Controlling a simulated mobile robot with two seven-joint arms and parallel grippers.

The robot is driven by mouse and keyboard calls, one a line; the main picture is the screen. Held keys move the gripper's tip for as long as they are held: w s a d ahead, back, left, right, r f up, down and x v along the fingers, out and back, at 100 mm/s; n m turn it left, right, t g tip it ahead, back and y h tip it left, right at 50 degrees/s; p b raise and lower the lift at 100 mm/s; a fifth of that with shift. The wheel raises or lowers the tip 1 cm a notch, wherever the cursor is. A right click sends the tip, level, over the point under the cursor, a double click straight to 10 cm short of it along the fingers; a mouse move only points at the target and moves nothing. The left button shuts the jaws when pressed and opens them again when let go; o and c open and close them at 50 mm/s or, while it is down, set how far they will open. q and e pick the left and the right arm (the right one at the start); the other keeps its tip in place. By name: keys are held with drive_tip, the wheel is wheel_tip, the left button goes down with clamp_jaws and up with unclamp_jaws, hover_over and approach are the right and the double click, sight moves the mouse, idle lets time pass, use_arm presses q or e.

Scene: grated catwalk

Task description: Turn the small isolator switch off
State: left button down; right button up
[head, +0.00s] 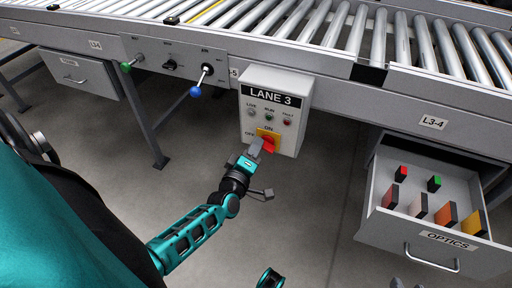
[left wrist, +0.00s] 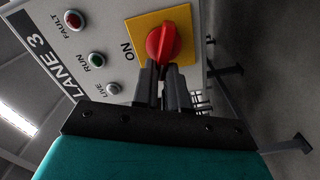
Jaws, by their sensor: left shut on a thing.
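The isolator switch is a red rotary handle (head: 268,146) on a yellow plate (head: 273,134), low on the front of the grey LANE 3 box (head: 287,83). ON is printed above it and OFF to its left. In the left wrist view the red handle (left wrist: 166,42) stands at the tips of my left gripper (left wrist: 163,72), whose fingers are shut on it. The left gripper (head: 256,150) reaches it from below in the head view. The fingers hide part of the handle, so I cannot tell its exact angle. Grey tips at the bottom edge may be my right gripper (head: 408,284).
A roller conveyor (head: 310,30) runs above the box. Left of it are a blue-knobbed lever (head: 196,91) and a green knob (head: 126,66). An open OPTICS drawer (head: 410,232) with several coloured blocks juts out at right. The floor below the box is clear.

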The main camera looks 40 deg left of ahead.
use_arm(q)
drive_tip(key=shift+a+f+n+b, duration=0.1)
drive_tip(key=shift+f+n+b, duration=0.2)
drive_tip(key=shift+n, duration=0.85)
drive_tip(key=shift+f+n+b, duration=0.15)
drive_tip(key=shift+n+b, duration=0.15)
drive_tip(key=shift+n, duration=0.85)
use_arm(e)
drive_tip(key=shift+w+a+f, duration=0.1)
drive_tip(key=shift+w+a, duration=0.15)
drive_tip(key=shift+a, duration=0.1)
use_arm(q)
drive_tip(key=c, duration=1.2)
unclamp_jaws()
drive_tip(key=shift+o, duration=0.2)
use_arm(e)
drive_tip(key=shift+s+d, duration=0.1)
drive_tip(key=shift+s, duration=0.05)
use_arm(q)
drive_tip(key=shift+s, duration=0.1)
